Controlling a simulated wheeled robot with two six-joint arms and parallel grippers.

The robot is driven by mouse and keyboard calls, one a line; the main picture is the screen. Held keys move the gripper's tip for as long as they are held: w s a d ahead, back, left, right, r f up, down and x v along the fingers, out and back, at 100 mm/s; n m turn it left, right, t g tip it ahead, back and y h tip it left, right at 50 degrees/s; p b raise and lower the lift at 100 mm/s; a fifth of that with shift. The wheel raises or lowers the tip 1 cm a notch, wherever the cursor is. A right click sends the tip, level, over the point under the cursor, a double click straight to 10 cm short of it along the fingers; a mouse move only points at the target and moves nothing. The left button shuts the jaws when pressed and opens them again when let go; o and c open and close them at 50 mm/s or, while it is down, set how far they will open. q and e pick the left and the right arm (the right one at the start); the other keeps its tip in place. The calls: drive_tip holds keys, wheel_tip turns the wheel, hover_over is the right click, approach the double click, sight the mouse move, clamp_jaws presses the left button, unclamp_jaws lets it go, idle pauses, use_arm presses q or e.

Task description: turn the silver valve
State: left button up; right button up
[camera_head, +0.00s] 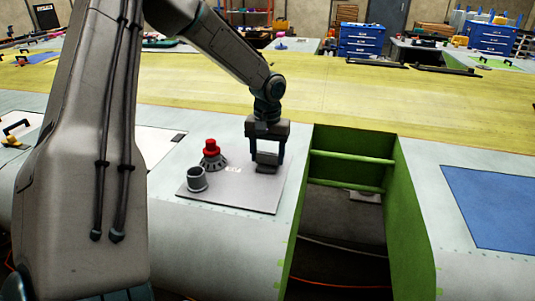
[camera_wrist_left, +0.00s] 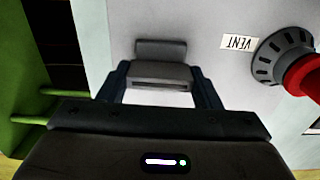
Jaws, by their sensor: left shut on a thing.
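The silver valve (camera_head: 267,158) shows as a grey block-like handle at the right part of a grey plate (camera_head: 245,200). My left gripper (camera_head: 266,165) comes down over it from above, one finger on each side, and is shut on it. In the left wrist view the grey handle (camera_wrist_left: 160,75) sits between the two dark fingers, with a flat raised part (camera_wrist_left: 160,48) beyond them. Its base is partly hidden. My right gripper is in neither view.
A red knob (camera_head: 210,147) on a dark ribbed base and a grey open cylinder (camera_head: 196,180) stand left on the plate. A VENT label (camera_wrist_left: 239,43) lies between valve and knob. A green-walled opening (camera_head: 350,215) drops away at the right.

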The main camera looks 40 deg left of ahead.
sight(268, 153)
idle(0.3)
use_arm(q)
drive_tip(key=o, duration=1)
wheel_tip(268, 153, up, 10)
drive_tip(key=shift+r+b, duration=0.1)
drive_tip(key=shift+b, duration=0.95)
drive_tip(key=shift+r, duration=0.35)
